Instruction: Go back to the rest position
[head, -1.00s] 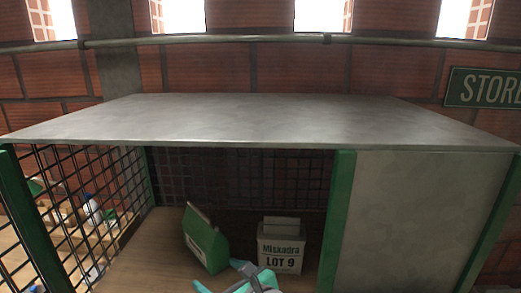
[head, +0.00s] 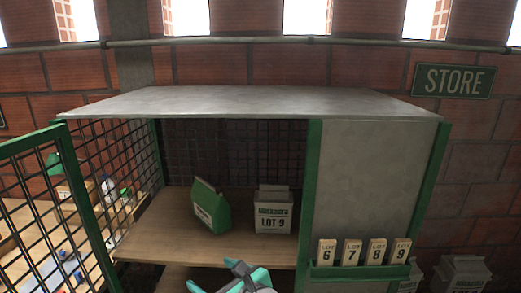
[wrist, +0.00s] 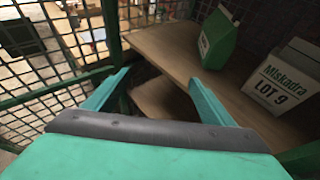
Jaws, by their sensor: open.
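My gripper (head: 236,279) shows at the bottom of the head view, in front of the shelf (head: 170,242) of a caged store cabinet. In the wrist view my gripper (wrist: 158,85) has its two teal fingers spread apart with nothing between them. On the shelf stands a green and white carton (head: 211,206), tilted in the picture. To its right stands a whitish bag marked Miskadra LOT 9 (head: 273,210). Both also show beyond the fingers in the wrist view, the green carton (wrist: 218,38) and the LOT 9 bag (wrist: 282,80). Neither is touched by the fingers.
An open mesh door (head: 55,200) stands at the left. The cabinet's grey panel (head: 372,180) is at the right, with lot tags 6 to 9 (head: 352,252) on a green holder. Pale bags (head: 465,272) stand low at the right. A lower shelf lies under the upper one.

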